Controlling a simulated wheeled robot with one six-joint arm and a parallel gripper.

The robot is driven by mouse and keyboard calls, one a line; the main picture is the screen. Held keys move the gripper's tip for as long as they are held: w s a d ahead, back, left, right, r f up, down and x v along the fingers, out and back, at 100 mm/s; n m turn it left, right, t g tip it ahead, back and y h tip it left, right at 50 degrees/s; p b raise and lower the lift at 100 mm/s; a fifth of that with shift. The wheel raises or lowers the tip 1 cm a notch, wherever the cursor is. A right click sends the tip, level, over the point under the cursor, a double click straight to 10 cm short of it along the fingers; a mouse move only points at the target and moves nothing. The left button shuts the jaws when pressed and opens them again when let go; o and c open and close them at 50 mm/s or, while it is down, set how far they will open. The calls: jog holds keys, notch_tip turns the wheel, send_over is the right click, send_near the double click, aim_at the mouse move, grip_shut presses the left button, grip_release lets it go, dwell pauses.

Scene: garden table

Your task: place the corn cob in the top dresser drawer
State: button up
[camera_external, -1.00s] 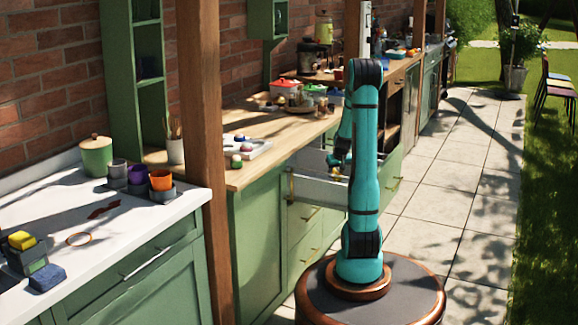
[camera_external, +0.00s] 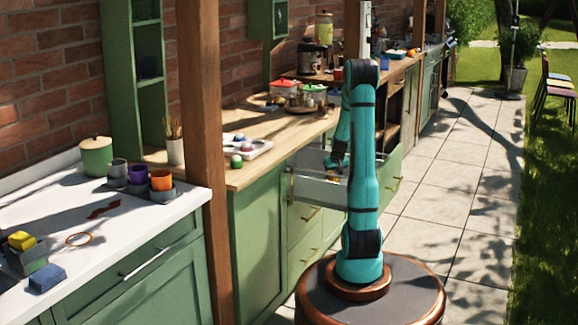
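The top dresser drawer (camera_external: 313,190) is pulled out from the green dresser below the wooden counter. My gripper (camera_external: 335,163) is small and dark in this view, over the open drawer and pointing down. Whether its fingers are open or shut does not show. A small yellow-orange thing (camera_external: 332,178) shows just below the gripper, at the drawer. It may be the corn cob, but it is too small to be sure, and I cannot tell whether it touches the fingers. My upright arm hides the right part of the drawer.
A pale tray (camera_external: 262,147) with several round things lies on the wooden counter (camera_external: 240,178) left of the drawer. Red and green pots (camera_external: 283,88) stand farther back. A wooden post (camera_external: 203,150) stands in front of the counter. The paved floor (camera_external: 440,175) at the right is clear.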

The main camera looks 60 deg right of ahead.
jog(key=shift+r, duration=0.1)
jog(key=v, duration=1.2)
jog(key=o, duration=0.8)
jog(key=shift+d, duration=0.1)
